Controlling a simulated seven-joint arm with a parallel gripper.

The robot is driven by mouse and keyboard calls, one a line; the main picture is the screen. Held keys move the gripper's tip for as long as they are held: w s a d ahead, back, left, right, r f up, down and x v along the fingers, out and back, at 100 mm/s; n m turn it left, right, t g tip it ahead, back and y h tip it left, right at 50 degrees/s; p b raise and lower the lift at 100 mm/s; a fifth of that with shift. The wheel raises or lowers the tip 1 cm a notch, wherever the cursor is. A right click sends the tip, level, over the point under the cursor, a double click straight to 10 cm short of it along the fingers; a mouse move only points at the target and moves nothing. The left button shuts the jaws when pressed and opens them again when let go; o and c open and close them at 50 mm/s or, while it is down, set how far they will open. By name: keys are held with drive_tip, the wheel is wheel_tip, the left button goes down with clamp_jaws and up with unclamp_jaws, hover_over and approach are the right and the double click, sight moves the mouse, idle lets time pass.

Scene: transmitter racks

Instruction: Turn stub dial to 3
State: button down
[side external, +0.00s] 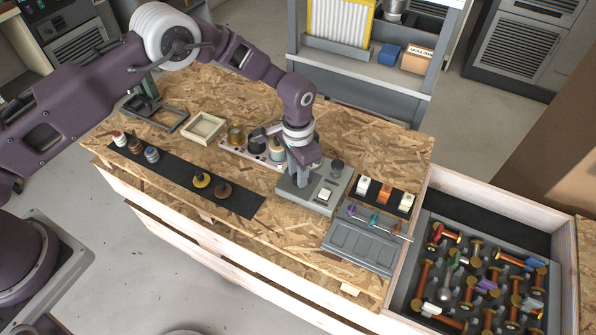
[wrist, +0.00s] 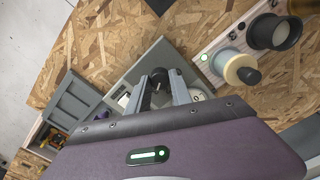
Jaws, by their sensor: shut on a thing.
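My gripper (side external: 300,182) points down over the grey control box (side external: 284,191) on the wooden bench. In the wrist view, my gripper's two fingers (wrist: 162,80) are shut on the small dark stub dial (wrist: 159,74), one finger on either side of it. The dial sits on the grey plate of the box (wrist: 137,72). In the side external view the fingers and wrist hide the dial. I cannot read its setting. A white switch (side external: 325,194) and a dark round knob (side external: 337,167) are on the same box, to the right of my gripper.
An open drawer (side external: 480,270) holds several spools. A black mat (side external: 180,172) with small items lies left.

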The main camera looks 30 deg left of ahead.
idle(0.3)
drive_tip(key=c, duration=1.1)
unclamp_jaws()
drive_tip(key=shift+c, duration=0.2)
wheel_tip(320, 180, up, 7)
drive_tip(key=shift+r, duration=0.1)
